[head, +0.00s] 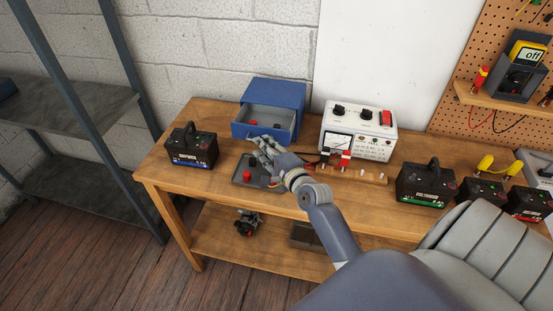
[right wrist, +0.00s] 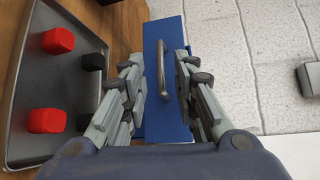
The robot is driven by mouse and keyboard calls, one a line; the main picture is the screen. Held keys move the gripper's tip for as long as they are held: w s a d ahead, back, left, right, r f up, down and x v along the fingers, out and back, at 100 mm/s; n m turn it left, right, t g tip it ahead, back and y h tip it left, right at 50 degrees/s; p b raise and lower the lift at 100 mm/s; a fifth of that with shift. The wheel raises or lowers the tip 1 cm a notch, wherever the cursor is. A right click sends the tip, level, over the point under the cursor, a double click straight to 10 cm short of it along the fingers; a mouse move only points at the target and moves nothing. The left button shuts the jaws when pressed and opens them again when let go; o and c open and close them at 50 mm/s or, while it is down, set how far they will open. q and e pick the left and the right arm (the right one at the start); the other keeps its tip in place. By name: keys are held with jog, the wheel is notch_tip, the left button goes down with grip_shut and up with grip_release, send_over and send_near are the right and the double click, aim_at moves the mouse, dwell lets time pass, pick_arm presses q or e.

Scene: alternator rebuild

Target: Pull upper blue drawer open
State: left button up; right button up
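The blue drawer cabinet (head: 276,92) stands at the back of the wooden bench. A blue drawer (head: 240,131) stands out from its front, showing a grey inside with small red and dark things; I cannot tell whether another drawer is below. My right gripper (head: 263,151) is just in front of it, covering part of the front. In the right wrist view, a blue drawer front (right wrist: 152,35) with a curved metal handle (right wrist: 161,68) lies between the fingers of the right gripper (right wrist: 160,82). The fingers are apart, with gaps on both sides of the handle. My left gripper is not in view.
A grey tray (right wrist: 22,95) with red and black pieces lies beside the right gripper. A white power supply (head: 358,128) is right of the cabinet, with leads in front. A black battery (head: 191,146) stands left; several more are right.

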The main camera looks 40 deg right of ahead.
jog(key=s+r, duration=0.1)
jog(key=s, duration=0.7)
jog(key=shift+s+a+r, duration=0.2)
jog(key=shift+s+a, duration=0.1)
